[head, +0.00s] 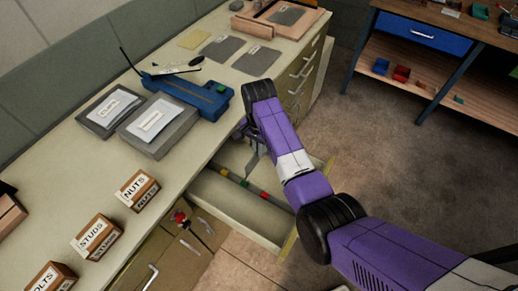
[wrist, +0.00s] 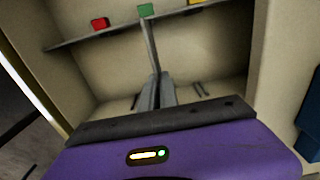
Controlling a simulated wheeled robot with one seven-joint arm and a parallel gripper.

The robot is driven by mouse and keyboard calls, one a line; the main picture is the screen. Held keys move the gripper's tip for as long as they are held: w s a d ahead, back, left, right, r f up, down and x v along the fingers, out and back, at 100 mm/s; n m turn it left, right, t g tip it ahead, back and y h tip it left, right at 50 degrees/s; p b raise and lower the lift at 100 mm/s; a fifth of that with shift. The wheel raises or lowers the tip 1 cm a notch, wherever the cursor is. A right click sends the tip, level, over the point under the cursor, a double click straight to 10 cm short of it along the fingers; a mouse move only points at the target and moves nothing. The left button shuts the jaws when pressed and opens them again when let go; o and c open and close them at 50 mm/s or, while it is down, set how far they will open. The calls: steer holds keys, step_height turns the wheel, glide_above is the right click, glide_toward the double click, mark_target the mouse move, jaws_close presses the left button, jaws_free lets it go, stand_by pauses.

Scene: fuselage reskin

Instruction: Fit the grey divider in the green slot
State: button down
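The grey divider (wrist: 151,45) is a thin plate seen nearly edge-on in the wrist view, held between the fingers of my gripper (wrist: 158,90). Its far end reaches close to the green slot mark (wrist: 147,10) on the drawer's rail; I cannot tell whether it sits in the slot. In the head view, my gripper (head: 246,133) is over the open drawer (head: 258,214), with the divider (head: 253,160) hanging below it.
The rail also bears a yellow mark (head: 244,183) and a red mark (head: 264,195). The counter above holds grey labelled boxes (head: 160,125), a blue tool (head: 190,92) and small labelled bins (head: 138,191). A bench with a blue drawer (head: 423,34) stands at the upper right; floor between is clear.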

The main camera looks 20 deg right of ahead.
mark_target(259, 160)
steer(key=shift+f+b, duration=2.45)
steer(key=shift+f, duration=1.4)
stand_by(0.3)
steer(key=c, duration=1.5)
jaws_free()
steer(key=shift+c, duration=0.2)
steer(key=shift+r, duration=0.1)
step_height(259, 160, up, 8)
steer(key=shift+f, duration=0.15)
